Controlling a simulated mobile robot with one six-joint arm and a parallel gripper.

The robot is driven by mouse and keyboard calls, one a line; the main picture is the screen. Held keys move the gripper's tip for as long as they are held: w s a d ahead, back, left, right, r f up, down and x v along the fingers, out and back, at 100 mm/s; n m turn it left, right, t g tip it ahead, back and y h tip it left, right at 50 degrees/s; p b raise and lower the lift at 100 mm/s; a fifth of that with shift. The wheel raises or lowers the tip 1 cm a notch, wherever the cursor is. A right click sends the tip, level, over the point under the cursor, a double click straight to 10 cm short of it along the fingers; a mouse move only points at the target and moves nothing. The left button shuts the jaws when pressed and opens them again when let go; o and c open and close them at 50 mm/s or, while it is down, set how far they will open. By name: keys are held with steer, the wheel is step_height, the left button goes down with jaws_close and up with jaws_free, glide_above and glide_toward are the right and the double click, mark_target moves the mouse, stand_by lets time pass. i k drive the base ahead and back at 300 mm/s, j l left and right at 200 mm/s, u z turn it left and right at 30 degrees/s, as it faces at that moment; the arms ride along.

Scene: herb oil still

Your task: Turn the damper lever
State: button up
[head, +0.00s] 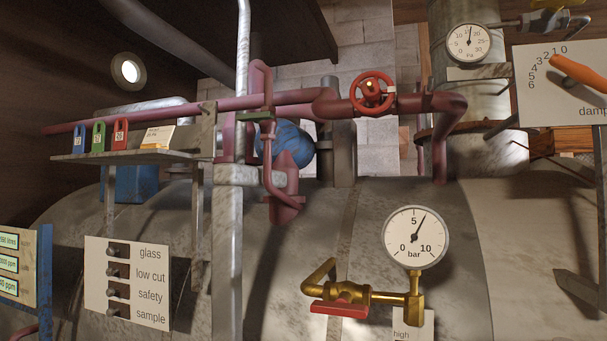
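The damper lever (583,73) is an orange handle at the right edge of the head view. It slants from upper left down to the right, and its right end is cut off by the picture edge. It lies in front of a white damper plate (560,104) with a scale from 0 to 6 and the cut-off word "damp". Its rounded left end is close to the 2 and 3 marks; I cannot tell which mark it reads. My gripper is not in view.
A round gauge (468,43) and a vertical pipe stand left of the plate. A red handwheel (372,93) sits on pink piping. A bar gauge (415,238) and a brass valve with red handle (339,309) are in front of the large boiler. Coloured padlocks (99,136) stand on a shelf.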

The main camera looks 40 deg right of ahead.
mark_target(577, 73)
steer(key=k+l+z, duration=0.1)
steer(key=z, duration=1.65)
steer(key=k+l, duration=0.05)
